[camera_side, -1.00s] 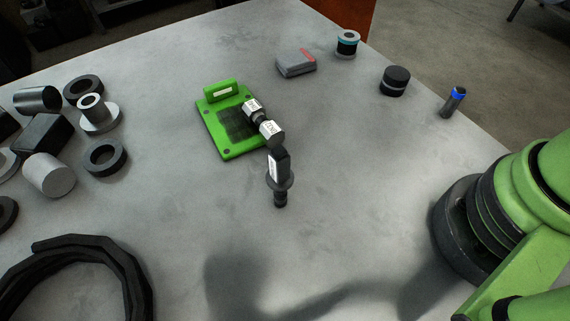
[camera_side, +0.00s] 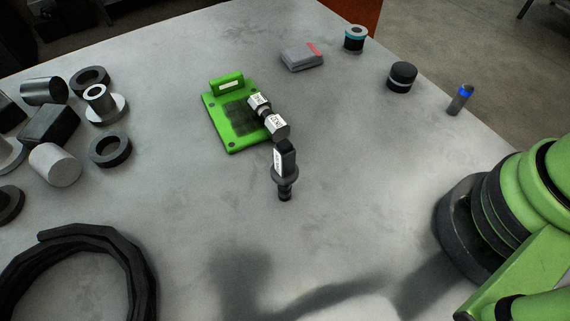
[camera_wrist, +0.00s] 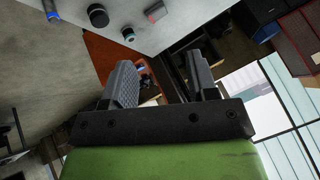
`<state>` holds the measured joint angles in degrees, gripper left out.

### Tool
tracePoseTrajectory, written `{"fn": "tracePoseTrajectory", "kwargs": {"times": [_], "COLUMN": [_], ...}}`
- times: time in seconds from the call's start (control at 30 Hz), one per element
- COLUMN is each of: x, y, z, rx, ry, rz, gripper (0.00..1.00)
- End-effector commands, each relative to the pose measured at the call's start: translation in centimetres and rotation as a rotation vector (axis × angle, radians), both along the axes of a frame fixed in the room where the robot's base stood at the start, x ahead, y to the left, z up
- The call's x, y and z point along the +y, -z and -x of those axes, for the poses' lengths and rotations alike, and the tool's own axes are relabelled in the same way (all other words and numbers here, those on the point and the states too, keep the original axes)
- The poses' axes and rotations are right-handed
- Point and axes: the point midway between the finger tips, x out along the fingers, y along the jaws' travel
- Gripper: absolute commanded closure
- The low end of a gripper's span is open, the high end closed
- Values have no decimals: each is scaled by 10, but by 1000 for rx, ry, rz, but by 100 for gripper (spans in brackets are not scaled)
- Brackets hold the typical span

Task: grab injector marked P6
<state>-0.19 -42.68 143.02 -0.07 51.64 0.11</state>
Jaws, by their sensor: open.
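A dark injector-like part (camera_side: 285,165) with a white label, a round collar and a narrow end lies or stands on the grey table in the side view; I cannot tell which. Two pale labelled pieces (camera_side: 276,125) (camera_side: 259,104) with dark sections sit in line beyond it, at the right edge of a green plate (camera_side: 226,137). The label writing is too small to read, so I cannot tell which is P6. My gripper (camera_wrist: 159,62) shows in the wrist view with its two fingers apart and nothing between them. None of these labelled parts shows in the wrist view.
Dark and pale rings and cylinders (camera_side: 110,150) crowd the left of the table. A black coil (camera_side: 135,260) lies front left. A grey box (camera_side: 302,57), a spool (camera_side: 354,39), a black cylinder (camera_side: 402,77) and a blue-topped tube (camera_side: 460,99) stand back right. The front middle is clear.

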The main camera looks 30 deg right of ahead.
Motion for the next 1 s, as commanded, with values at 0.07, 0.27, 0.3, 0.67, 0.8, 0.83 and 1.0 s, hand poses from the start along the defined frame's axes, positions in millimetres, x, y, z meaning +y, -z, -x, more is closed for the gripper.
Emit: {"fn": "tracePoseTrajectory", "kwargs": {"times": [0.07, 0.27, 0.3, 0.67, 0.8, 0.83, 1.0], "x": [3, 32, 41, 161, 197, 202, 217], "y": [-2, -5, -4, 56, 86, 91, 109], "z": [-5, -40, -49, -100, -99, -98, -95], "rx": [21, 167, 207, 496, 554, 561, 582], "ry": [-17, -119, -144, -324, -360, -365, -377], "rz": [-1, 7, 15, 182, 251, 263, 297], "gripper": [47, 47, 47, 47, 47, 47, 47]}}
